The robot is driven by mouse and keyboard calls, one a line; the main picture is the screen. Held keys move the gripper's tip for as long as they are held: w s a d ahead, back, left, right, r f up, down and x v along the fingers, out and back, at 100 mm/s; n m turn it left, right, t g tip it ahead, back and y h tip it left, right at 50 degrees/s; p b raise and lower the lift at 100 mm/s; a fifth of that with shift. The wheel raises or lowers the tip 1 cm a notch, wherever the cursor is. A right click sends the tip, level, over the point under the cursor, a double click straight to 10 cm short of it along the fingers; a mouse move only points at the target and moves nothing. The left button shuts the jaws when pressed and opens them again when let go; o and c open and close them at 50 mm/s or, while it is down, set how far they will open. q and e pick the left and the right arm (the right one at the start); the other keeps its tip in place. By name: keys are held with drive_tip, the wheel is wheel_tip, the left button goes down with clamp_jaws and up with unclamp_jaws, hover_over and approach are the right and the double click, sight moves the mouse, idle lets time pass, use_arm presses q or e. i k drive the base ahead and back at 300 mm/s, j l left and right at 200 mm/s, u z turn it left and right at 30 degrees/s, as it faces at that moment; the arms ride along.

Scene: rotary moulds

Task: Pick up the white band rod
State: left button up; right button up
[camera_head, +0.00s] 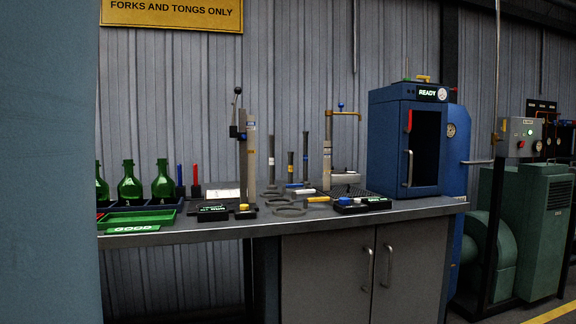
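Several slim dark rods stand upright at the middle of the bench. One rod (290,167) has a yellow band. A taller dark rod (271,160) stands to its left, and another dark rod (305,157) stands to its right. Neither of my grippers shows in the head view.
The rods share the grey bench (200,230) with a lever press (247,150), a post with a brass spout (328,150) and flat rings (289,211). A blue cabinet marked READY (385,145) stands right. Green bottles (130,187) and a green GOOD tray (137,217) are left.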

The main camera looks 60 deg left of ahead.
sight(271, 186)
drive_tip(key=u, duration=2.25)
drive_tip(key=i+l+u, duration=0.1)
drive_tip(key=u, duration=0.25)
drive_tip(key=i+l+u, duration=0.15)
drive_tip(key=u, duration=0.2)
drive_tip(key=i+l+u, duration=0.2)
drive_tip(key=u, duration=0.15)
